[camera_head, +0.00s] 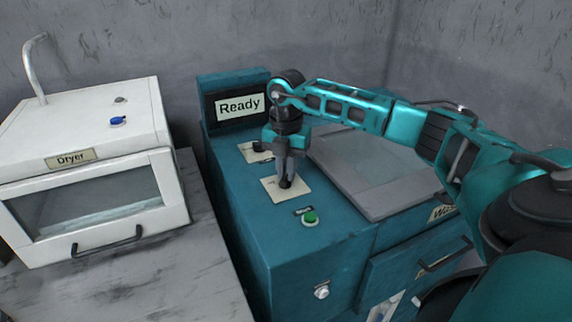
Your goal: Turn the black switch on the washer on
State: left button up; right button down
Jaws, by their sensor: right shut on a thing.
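The washer (240,218) is a teal cabinet with a "Ready" display (239,105) at its back. A black switch (286,184) sits on a pale plate (275,191) on its top. My right gripper (286,178) points down over this plate and is shut on the black switch, which it largely hides. A second black knob (262,146) on another pale plate is behind and left of the gripper, partly covered by it. The switch's exact setting cannot be read. My left gripper is not in view.
A green button (310,218) is on the washer in front of the gripper. A grey lid (372,172) lies to the right, under my right arm. A white dryer (96,190) with a blue knob (118,121) stands at the left on a grey counter (150,275).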

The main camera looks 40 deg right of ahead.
dwell(0.3)
jog(key=c, duration=1.1)
grip_release()
jog(key=shift+c, duration=0.2)
jog(key=shift+r, duration=0.3)
notch_tip(320, 180, up, 12)
jog(key=shift+r, duration=0.2)
